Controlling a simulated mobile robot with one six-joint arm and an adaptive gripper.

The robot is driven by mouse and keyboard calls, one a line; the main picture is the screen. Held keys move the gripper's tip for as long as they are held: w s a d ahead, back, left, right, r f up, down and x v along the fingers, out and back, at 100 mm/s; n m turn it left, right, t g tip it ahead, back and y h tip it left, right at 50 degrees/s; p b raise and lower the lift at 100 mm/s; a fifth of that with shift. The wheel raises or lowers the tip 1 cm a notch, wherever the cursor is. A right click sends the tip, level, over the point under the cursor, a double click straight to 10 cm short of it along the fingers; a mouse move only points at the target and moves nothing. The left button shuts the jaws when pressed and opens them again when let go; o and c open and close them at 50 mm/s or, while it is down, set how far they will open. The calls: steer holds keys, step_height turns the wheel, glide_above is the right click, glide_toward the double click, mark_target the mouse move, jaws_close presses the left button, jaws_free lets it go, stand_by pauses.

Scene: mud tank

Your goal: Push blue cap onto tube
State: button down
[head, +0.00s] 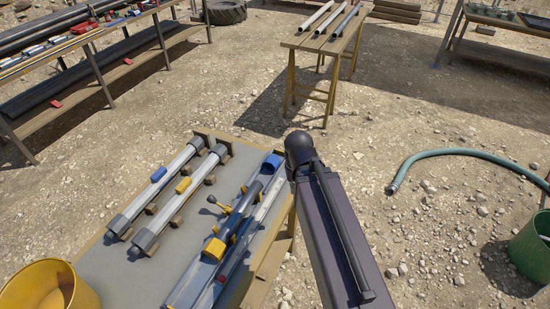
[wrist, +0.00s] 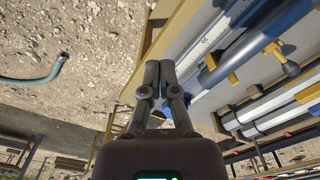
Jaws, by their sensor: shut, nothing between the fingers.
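A blue cap-like piece (head: 272,163) shows at the far right corner of the grey-topped table, at the far end of a long clear tube (head: 262,207). I cannot tell whether it is on the tube or beside it. In the wrist view my gripper (wrist: 153,66) is shut and empty, pointing past the table's edge. A pale tube (wrist: 201,42) with dark markings lies just right of the fingers, apart from them. A small light-blue patch shows between the finger bases, mostly hidden. In the head view my arm stands right of the table and my gripper cannot be made out.
A dark blue tube (head: 243,208) with yellow fittings lies alongside. Two capped clear tubes (head: 150,215) rest on cradles at left. A yellow bucket (head: 45,287) stands front left, a green bucket (head: 530,250) at right near a hose (head: 440,155).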

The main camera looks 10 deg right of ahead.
steer(key=shift+w+a, duration=0.1)
steer(key=m+b, duration=0.5)
steer(key=m, duration=0.2)
glide_toward(276, 157)
steer(key=w+d+f, duration=0.2)
steer(key=w, duration=0.3)
steer(key=shift+w+d+f, duration=0.3)
steer(key=shift+w+d, duration=0.1)
steer(key=shift+f, duration=0.15)
step_height(276, 157, down, 10)
steer(key=b, duration=1)
steer(key=s+a, duration=0.1)
steer(key=s, duration=0.1)
steer(key=shift+s+a+r, duration=0.2)
steer(key=shift+s+a, duration=0.45)
